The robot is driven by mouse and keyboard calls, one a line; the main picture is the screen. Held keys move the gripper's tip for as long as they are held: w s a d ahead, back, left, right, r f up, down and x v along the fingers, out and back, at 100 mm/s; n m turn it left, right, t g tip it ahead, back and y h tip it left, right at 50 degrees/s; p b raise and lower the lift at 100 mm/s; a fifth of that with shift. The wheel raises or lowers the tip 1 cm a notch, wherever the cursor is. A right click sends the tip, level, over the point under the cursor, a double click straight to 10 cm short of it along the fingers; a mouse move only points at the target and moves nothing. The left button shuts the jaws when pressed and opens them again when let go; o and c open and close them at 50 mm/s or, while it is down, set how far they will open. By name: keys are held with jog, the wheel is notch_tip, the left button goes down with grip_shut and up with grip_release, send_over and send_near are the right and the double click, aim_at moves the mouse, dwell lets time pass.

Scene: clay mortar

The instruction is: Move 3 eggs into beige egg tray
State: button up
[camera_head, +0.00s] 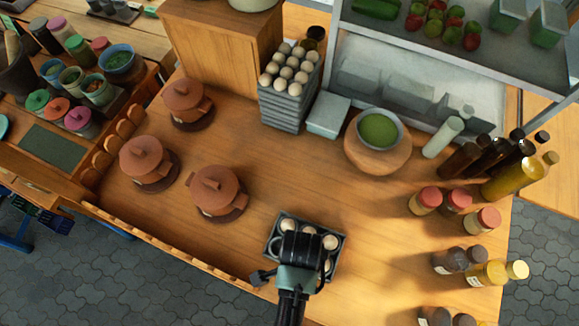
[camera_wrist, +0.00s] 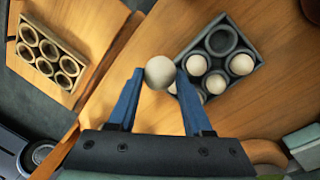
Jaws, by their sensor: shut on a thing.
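My gripper (camera_wrist: 158,78) has blue fingers shut on a pale egg (camera_wrist: 160,72), held between the fingertips. In the head view, my gripper (camera_head: 300,252) is over the dark egg tray (camera_head: 338,254) at the table's front and hides part of it. The dark tray also shows in the wrist view (camera_wrist: 221,40), right of the held egg, with several eggs and at least one empty cup. The beige egg tray (camera_wrist: 46,50) is at the left of the wrist view; its round cups look empty. I cannot make out the beige tray in the head view.
Three lidded clay pots (camera_head: 148,160) stand left on the table. A stack of grey egg trays (camera_head: 285,105) topped with eggs stands at the back. Jars (camera_head: 425,200) and bottles (camera_head: 515,180) line the right side. The table's middle is clear.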

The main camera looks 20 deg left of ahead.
jog(key=s+d+f, duration=0.2)
jog(key=s+d, duration=0.6)
jog(key=d, duration=0.2)
jog(key=s+d+f+p, duration=0.1)
jog(key=s+d+f, duration=0.2)
jog(key=s+d, duration=0.6)
jog(key=shift+d+f, duration=0.25)
jog(key=shift+d, duration=0.75)
jog(key=shift+f, duration=0.1)
jog(key=shift+f+b, duration=0.6)
jog(key=shift+f, duration=0.3)
jog(key=shift+f+b, duration=1.85)
jog(key=shift+f, duration=0.6)
dwell(0.3)
jog(key=o, duration=0.9)
jog(key=shift+c, duration=0.2)
